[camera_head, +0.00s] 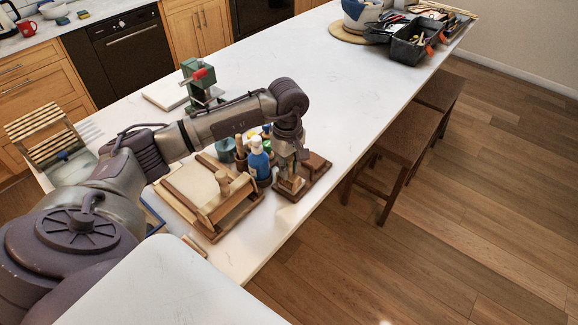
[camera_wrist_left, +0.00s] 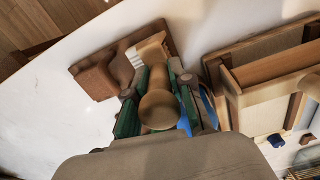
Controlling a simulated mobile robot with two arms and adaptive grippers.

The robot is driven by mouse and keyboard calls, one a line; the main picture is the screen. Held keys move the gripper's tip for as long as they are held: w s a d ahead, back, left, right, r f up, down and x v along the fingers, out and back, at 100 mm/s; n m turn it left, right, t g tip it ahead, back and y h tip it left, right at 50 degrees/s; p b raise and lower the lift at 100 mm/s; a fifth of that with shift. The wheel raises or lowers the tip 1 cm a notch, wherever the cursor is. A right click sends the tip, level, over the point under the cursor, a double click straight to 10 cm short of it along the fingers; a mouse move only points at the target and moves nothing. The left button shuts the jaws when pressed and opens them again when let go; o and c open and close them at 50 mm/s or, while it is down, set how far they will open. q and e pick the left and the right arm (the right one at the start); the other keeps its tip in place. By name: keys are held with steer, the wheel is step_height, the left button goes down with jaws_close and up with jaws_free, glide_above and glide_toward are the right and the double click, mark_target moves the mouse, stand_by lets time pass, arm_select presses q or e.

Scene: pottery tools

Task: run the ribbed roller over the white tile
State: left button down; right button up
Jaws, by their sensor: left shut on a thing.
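My left gripper (camera_head: 290,178) points down over a brown wooden stand (camera_head: 317,170) near the counter's right edge. In the left wrist view its green-padded fingers (camera_wrist_left: 158,108) are shut on a wooden tool with a rounded tan end (camera_wrist_left: 160,109). No ribs show on this held tool, so I cannot tell if it is the ribbed roller. A pale striped piece (camera_wrist_left: 151,49) lies just beyond it by the stand (camera_wrist_left: 105,72). A cream slab (camera_head: 193,183) lies in a wooden frame to the left; I cannot tell if it is the white tile. My right gripper is not in view.
A blue-and-white bottle (camera_head: 259,160) and a tool pot stand close left of the gripper. A green device with a red handle (camera_head: 197,80) stands behind the arm. A dark toolbox (camera_head: 410,45) is far off. The counter (camera_head: 350,100) between is clear. Stools (camera_head: 400,135) stand right.

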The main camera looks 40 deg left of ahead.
arm_select(q)
steer(key=shift+f, duration=0.1)
stand_by(0.3)
steer(key=shift+w+b, duration=0.5)
steer(key=shift+w, duration=0.15)
steer(key=shift+w+d+b, duration=0.1)
steer(key=shift+w+b, duration=0.35)
steer(key=shift+w, duration=0.15)
steer(key=shift+w+b, duration=0.4)
steer(key=shift+s, duration=0.25)
stand_by(0.4)
steer(key=shift+s, duration=0.5)
